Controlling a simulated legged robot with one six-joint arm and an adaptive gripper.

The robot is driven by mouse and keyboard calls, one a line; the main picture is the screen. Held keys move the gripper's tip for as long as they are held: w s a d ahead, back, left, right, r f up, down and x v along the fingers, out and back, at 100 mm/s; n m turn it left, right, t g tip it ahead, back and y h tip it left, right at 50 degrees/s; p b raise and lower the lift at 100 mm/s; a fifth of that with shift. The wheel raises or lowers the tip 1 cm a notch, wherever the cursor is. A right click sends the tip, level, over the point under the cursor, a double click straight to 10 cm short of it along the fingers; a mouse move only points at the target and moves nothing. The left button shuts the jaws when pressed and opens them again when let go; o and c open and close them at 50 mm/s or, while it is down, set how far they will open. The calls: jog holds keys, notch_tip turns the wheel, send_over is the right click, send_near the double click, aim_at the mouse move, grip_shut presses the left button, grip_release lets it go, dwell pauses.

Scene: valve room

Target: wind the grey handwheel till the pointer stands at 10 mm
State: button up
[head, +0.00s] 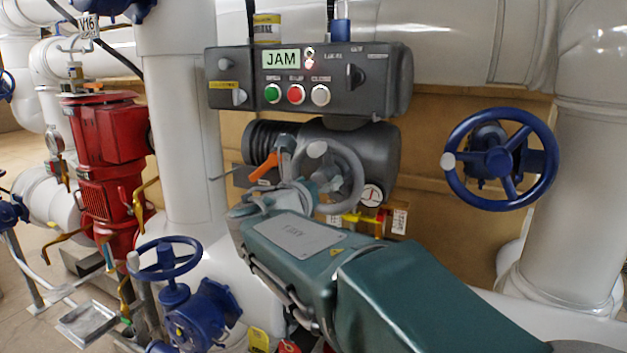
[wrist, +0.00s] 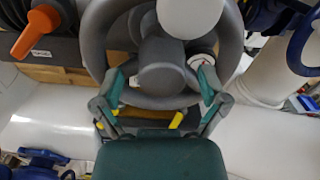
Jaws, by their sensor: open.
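The grey handwheel (head: 357,176) is on the dark actuator below the control box. Its rim (wrist: 232,45) fills the top of the wrist view. A pale knob (head: 317,149) stands on the rim; it shows large in the wrist view (wrist: 190,14). My gripper (wrist: 162,76) is open, its two fingers spread either side of the wheel's hub (wrist: 162,77). In the head view my gripper (head: 293,186) is in front of the wheel's lower left. I cannot tell whether it touches the wheel. A small white dial (head: 371,195) sits at lower right; its reading is too small to tell.
The control box (head: 230,65) display (head: 281,59) reads JAM, with green, red and white buttons below. An orange lever (head: 264,168) is left of the wheel. Blue handwheels stand right (head: 500,159) and lower left (head: 165,258). A red motor (head: 107,150) and white pipes crowd the left.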

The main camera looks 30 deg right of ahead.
jog(key=shift+w+d, duration=0.35)
jog(key=shift+d, duration=0.1)
grip_shut()
jog(key=shift+m, duration=0.4)
